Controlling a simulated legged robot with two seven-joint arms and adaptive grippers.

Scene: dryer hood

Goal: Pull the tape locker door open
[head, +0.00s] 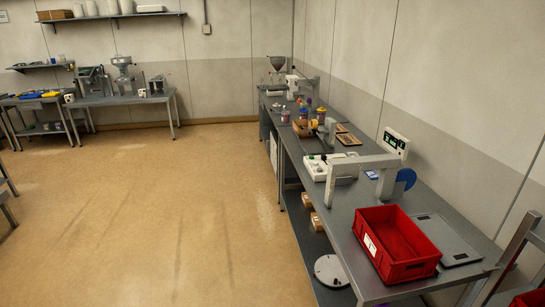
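I cannot pick out a tape locker for certain in the head view. A pale panel (273,152) shows under the far part of the long bench on the right. It is small and seen at an angle, so I cannot tell whether it is a locker door. No handle is visible on it. Neither of my grippers is in view.
The long grey bench (440,205) runs along the right wall, with a red crate (398,247), a flat plate (440,240) and machines on it. A lower shelf (320,240) holds small boxes. Tables (120,98) stand at the back left. The tan floor (170,200) is clear.

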